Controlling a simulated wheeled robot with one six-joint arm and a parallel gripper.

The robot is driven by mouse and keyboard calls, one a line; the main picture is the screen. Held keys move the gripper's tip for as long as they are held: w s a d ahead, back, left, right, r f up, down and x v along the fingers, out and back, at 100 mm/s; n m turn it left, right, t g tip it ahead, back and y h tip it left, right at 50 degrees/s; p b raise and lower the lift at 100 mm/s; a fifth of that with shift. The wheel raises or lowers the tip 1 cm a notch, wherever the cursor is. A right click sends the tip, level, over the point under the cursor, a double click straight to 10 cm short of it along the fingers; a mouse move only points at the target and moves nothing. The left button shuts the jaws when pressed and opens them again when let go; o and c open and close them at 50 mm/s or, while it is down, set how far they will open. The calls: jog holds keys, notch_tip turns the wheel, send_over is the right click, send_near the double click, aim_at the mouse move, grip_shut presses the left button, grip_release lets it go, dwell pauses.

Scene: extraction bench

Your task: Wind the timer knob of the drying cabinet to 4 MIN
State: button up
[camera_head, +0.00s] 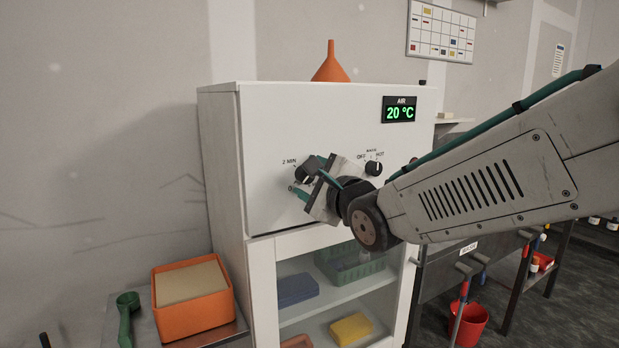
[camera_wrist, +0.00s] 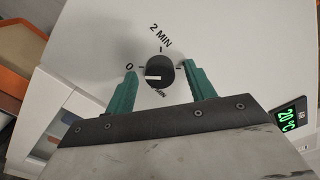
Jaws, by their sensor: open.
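The drying cabinet (camera_head: 320,120) is a white box on a glass-doored lower part. Its timer knob (camera_wrist: 160,70) is dark and round with a white mark that appears to point left, towards the 0. In the wrist view "2 MIN" is printed above the knob, 0 to its left, and a partly hidden "MIN" label below. My gripper (camera_wrist: 158,72) is open, its green fingers on either side of the knob, with visible gaps. In the head view my gripper (camera_head: 307,181) is at the panel and partly hides the knob.
A second knob (camera_head: 373,168), marked OFF and HOT, sits right of my gripper. A display (camera_head: 399,109) reads AIR 20 °C. An orange funnel (camera_head: 330,65) stands on the cabinet. An orange box (camera_head: 191,312) and a green scoop (camera_head: 127,315) are at lower left.

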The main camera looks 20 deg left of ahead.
jog(key=n, duration=1.8)
